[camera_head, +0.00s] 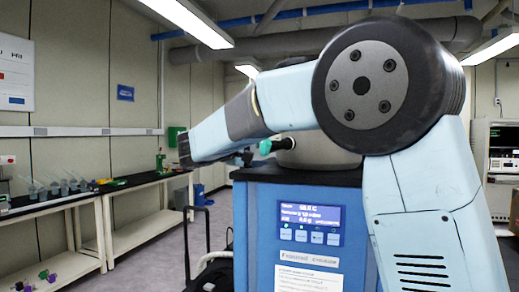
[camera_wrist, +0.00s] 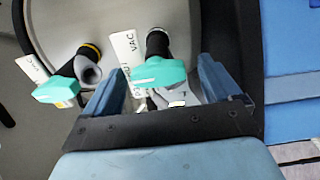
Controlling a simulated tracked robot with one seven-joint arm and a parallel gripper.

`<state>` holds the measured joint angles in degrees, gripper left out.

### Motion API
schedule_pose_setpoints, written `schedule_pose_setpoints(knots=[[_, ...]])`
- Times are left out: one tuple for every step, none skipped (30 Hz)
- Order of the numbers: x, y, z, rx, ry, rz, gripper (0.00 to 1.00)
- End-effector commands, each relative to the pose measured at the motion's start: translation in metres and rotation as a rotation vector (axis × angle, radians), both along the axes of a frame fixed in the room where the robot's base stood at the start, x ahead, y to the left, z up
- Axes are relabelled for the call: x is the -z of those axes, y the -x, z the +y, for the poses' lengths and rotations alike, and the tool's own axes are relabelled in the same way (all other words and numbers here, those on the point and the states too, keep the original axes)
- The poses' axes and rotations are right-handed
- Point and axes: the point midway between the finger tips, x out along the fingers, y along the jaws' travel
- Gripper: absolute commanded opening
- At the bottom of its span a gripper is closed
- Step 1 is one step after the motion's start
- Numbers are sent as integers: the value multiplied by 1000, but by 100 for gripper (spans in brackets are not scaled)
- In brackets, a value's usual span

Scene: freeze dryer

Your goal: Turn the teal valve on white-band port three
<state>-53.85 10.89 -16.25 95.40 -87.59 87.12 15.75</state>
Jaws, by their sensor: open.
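In the wrist view a teal valve handle (camera_wrist: 158,73) sits on a black port stub, between the fingers of my gripper (camera_wrist: 161,68). My gripper is open, one finger on each side of the handle, with no clear contact. A second teal valve (camera_wrist: 56,91) lies to the left, outside the fingers, on a port with a yellow band (camera_wrist: 91,48). In the head view one teal valve (camera_head: 265,147) shows on the drum's side; my arm hides much of the drum, and the fingertips are unclear there.
The grey drum (camera_head: 318,156) stands on a blue freeze dryer cabinet with a display (camera_head: 310,216). White tags marked VAC (camera_wrist: 125,48) hang by the ports, close to the left finger.

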Motion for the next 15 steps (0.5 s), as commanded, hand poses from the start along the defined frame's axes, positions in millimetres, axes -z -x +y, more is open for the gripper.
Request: schedule_pose_setpoints(knots=[[0,0,1,-1,0,0,90],[0,1,2,-1,-1,-1,90],[0,2,3,-1,-1,-1,90],[0,3,5,-2,-1,-1,90],[0,5,7,-3,-1,-1,90],[0,8,11,-3,-1,-1,90],[0,11,14,-3,-1,-1,90],[0,14,18,-4,-1,-1,90],[0,18,23,-5,-1,-1,90],[0,22,27,-3,-1,-1,90],[0,26,32,-3,-1,-1,90],[0,31,38,-4,0,0,90],[0,35,43,-4,1,-1,90],[0,39,48,-4,0,0,90],[0,44,54,-4,1,-1,90]])
